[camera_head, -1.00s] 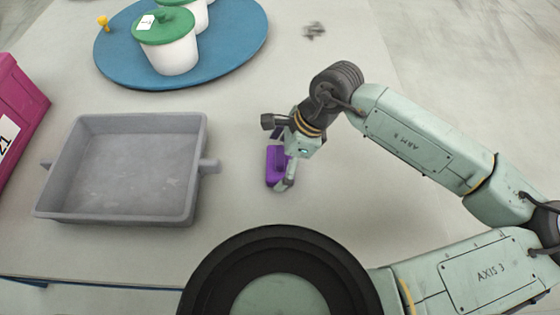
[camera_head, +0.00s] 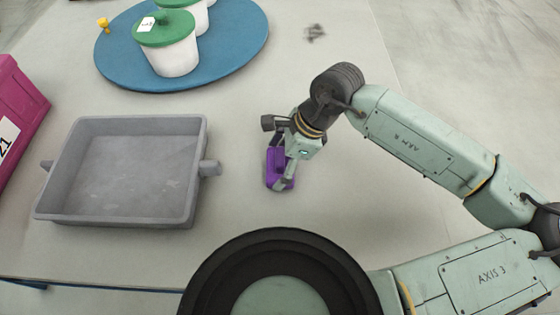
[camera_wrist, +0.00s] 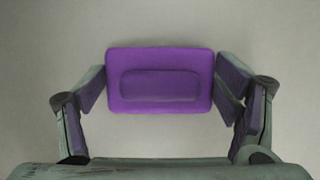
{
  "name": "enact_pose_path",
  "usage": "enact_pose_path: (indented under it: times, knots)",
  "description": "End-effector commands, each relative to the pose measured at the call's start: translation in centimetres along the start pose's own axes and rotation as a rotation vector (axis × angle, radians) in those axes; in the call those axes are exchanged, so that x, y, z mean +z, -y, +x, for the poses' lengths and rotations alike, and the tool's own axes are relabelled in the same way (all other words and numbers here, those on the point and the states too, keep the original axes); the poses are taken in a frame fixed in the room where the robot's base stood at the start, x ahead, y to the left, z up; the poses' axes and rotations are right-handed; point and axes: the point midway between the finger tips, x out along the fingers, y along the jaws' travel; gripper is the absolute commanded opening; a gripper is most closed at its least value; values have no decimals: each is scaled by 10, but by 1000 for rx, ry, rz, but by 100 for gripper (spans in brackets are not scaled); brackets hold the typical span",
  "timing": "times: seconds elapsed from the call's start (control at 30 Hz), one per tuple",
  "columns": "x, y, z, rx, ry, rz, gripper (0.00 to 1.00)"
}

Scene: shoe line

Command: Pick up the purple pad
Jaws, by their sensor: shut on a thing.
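The purple pad (camera_head: 274,170) is a small rounded block on the grey table, right of the grey tray. In the wrist view the purple pad (camera_wrist: 160,62) lies between my two fingers, with a raised oblong part on top. My gripper (camera_head: 284,172) is over the pad in the head view and hides part of it. In the wrist view my gripper (camera_wrist: 160,90) has a finger at each short end of the pad and is shut on it. Whether the pad is clear of the table cannot be told.
An empty grey tray (camera_head: 200,140) with side handles stands to the left. A blue round board (camera_head: 225,65) at the back holds white tubs with green lids (camera_head: 168,55) and a small yellow peg (camera_head: 103,24). A magenta bin (camera_head: 25,100) is at the left edge.

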Motion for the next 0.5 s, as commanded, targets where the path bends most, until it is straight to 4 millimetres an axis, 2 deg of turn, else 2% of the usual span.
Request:
enact_pose_path:
  times: [0.17,0.33,0.5]
  knots:
    - [4,1,-11,-2,-1,-1,54]
    - [13,1,-32,-3,-2,-1,54]
    - [9,-39,-34,-4,-1,0,54]
